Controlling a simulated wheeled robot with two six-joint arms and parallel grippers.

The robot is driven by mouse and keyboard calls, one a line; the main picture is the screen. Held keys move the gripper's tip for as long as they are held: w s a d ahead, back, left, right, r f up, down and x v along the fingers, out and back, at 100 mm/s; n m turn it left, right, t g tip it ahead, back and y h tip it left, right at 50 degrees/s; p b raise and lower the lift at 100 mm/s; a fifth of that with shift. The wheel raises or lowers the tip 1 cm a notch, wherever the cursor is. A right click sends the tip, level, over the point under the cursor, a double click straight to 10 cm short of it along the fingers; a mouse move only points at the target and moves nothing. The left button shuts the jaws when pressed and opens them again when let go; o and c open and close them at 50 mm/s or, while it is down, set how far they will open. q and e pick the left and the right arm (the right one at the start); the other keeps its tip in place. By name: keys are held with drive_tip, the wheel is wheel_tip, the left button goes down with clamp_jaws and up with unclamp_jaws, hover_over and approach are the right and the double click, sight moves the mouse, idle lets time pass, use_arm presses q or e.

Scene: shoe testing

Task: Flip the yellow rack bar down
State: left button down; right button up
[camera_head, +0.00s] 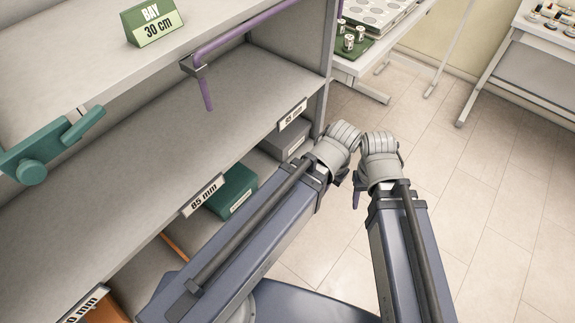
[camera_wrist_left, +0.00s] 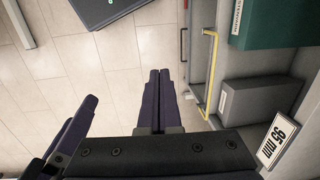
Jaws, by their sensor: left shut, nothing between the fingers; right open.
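The yellow rack bar (camera_wrist_left: 213,70) shows in the left wrist view, running along the front of the rack at right of centre. It does not show in the head view. My left gripper (camera_wrist_left: 160,76) is shut and empty, left of the bar and apart from it in that picture. Its fingers are hidden in the head view. My right gripper (camera_head: 359,190) is open beside the left wrist in the head view, and only part of its fingers shows. Purple finger parts at the lower left of the left wrist view appear to belong to it.
Grey shelving (camera_head: 130,160) fills the left of the head view, with a purple bar (camera_head: 235,30) and a teal clamp (camera_head: 50,145). A teal box (camera_head: 232,188) and a grey box (camera_head: 287,143) sit below. Tiled floor (camera_head: 500,200) is open at right.

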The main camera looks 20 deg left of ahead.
use_arm(q)
drive_tip(key=w+a+f+t+b, duration=0.1)
drive_tip(key=w+a+f+b, duration=0.5)
drive_tip(key=w, duration=0.4)
drive_tip(key=w+a+f+t+h+b, duration=0.1)
drive_tip(key=w+a+f+t+b, duration=0.1)
drive_tip(key=w+a+f+b, duration=0.4)
drive_tip(key=w+a+b, duration=0.1)
drive_tip(key=w+a, duration=0.1)
drive_tip(key=w, duration=0.2)
drive_tip(key=shift+f+t+h+b, duration=0.3)
drive_tip(key=shift+f+b, duration=0.05)
drive_tip(key=shift+f, duration=0.05)
drive_tip(key=shift+w+f, duration=0.15)
drive_tip(key=shift+f, duration=0.05)
drive_tip(key=shift+s+a+b+x, duration=0.15)
drive_tip(key=shift+b+x, duration=2.1)
drive_tip(key=shift+s+a+b+x, duration=0.15)
drive_tip(key=shift+b+x, duration=2.1)
drive_tip(key=shift+b, duration=0.05)
drive_tip(key=shift+s+a+b+x, duration=0.1)
drive_tip(key=shift+a+b+x, duration=0.1)
drive_tip(key=shift+b+x, duration=2.05)
drive_tip(key=shift+f, duration=0.15)
